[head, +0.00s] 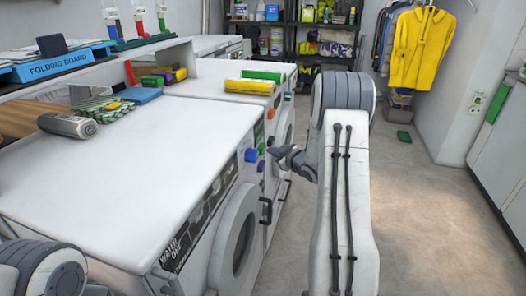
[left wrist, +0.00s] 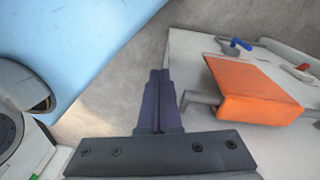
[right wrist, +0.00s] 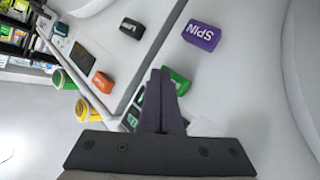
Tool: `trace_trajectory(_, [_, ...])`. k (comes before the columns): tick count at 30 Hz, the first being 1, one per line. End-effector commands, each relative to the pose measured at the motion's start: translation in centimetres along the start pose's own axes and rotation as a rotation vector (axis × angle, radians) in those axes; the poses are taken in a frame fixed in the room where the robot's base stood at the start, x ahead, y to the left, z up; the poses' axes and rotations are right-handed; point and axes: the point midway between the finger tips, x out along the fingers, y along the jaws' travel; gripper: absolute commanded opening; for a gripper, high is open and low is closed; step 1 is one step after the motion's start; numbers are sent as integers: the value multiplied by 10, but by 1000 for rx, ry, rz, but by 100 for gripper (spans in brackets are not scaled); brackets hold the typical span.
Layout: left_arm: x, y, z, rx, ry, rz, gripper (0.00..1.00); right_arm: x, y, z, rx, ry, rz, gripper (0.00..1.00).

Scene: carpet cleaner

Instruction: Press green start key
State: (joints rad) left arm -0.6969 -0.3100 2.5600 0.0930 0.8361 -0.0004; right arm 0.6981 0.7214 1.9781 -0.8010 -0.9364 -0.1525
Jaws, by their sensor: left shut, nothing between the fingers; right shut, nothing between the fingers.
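The green key (right wrist: 179,82) is on the machine's white front panel, right by my right fingertips. The fingers partly cover it in the right wrist view, and I cannot tell whether they touch it. In the head view a small green key (head: 261,148) shows just left of my right gripper (head: 275,152). My right gripper is shut and empty, fingers pointing at the panel. My left gripper (left wrist: 160,75) is shut and empty in the left wrist view, away from the keys.
A purple SPIN key (right wrist: 201,35), an orange key (right wrist: 103,82) and a black key (right wrist: 132,27) sit around the green one. A white washer (head: 130,170) stands at the left. An orange block (left wrist: 250,90) is near my left gripper.

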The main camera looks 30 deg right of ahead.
Motion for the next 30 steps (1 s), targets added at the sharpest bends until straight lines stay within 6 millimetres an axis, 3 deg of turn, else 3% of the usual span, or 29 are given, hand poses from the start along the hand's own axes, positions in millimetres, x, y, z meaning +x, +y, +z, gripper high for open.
trace_trajectory(30, [2, 0, 0, 0, 0, 0, 0, 6, -5, -5, -2, 2, -1, 0])
